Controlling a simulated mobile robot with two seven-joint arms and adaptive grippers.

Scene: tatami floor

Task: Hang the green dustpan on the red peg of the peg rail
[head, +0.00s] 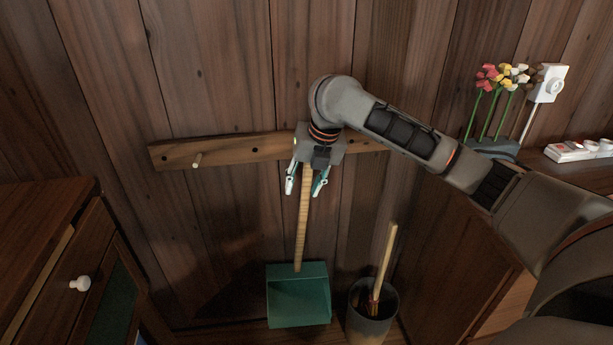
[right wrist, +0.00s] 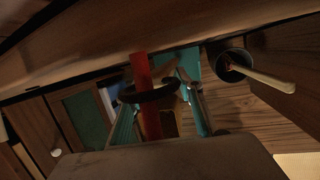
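The green dustpan (head: 298,297) hangs upright against the wall below the peg rail (head: 232,149), its wooden handle (head: 302,225) pointing up. In the right wrist view the dark hanging loop (right wrist: 126,97) at the handle's top appears to be around the red peg (right wrist: 150,122). In the head view my gripper hides the red peg and the loop. My right gripper (head: 306,182) is at the rail, pointing down. Its fingers are spread, one each side of the handle, with gaps between. The wrist view also shows the fingers apart (right wrist: 160,112). My left gripper is out of view.
A plain wooden peg (head: 197,160) sticks out of the rail's left part. A grey bin (head: 372,318) with a wooden-handled brush stands right of the dustpan. A cabinet with a white knob (head: 80,283) is at left. Flowers (head: 503,75) stand at the upper right.

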